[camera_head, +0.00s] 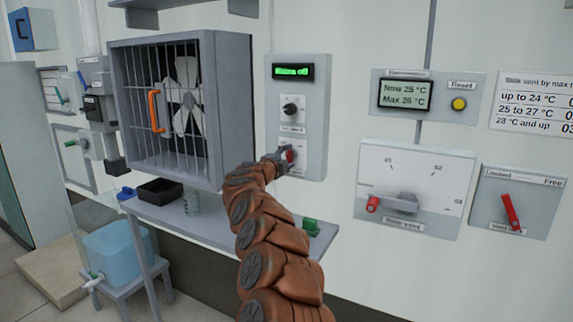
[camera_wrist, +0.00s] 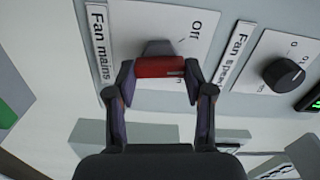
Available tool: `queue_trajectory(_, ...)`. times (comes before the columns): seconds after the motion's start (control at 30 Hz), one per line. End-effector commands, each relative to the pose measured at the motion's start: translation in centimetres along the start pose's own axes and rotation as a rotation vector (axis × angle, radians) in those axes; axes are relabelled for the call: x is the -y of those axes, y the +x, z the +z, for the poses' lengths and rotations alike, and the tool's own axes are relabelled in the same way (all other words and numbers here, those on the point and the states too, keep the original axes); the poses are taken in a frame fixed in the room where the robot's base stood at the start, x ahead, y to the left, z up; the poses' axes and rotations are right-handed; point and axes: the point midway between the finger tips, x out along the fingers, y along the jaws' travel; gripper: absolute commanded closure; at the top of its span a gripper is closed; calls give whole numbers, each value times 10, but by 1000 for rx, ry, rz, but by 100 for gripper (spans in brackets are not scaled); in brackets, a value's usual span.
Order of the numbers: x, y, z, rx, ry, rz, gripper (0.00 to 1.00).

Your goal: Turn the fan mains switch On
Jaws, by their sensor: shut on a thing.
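The fan mains switch has a red handle (camera_head: 290,156) low on the grey fan panel (camera_head: 318,130). In the wrist view the red handle (camera_wrist: 160,67) lies across the picture on a grey hub, beside the "Fan mains" label (camera_wrist: 98,45). The "Off" mark (camera_wrist: 195,30) shows at upper right of the handle; I cannot make out the "On" mark. My gripper (camera_wrist: 159,75) is shut on the red handle, one finger at each end. It also shows at the panel in the head view (camera_head: 283,158). The green display (camera_head: 293,71) appears to read "Mains off".
The black fan speed knob (camera_head: 292,109) sits just above the switch; it also shows in the wrist view (camera_wrist: 283,74). The caged fan (camera_head: 165,110) stands left of the panel. A shelf (camera_head: 215,228) with a black tray (camera_head: 160,190) runs below. More wall panels hang at right.

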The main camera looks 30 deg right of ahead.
Motion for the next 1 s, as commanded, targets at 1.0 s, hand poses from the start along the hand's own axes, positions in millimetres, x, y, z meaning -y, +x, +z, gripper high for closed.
queue_trajectory(1.0,-4,0,0,-2,854,-1,82)
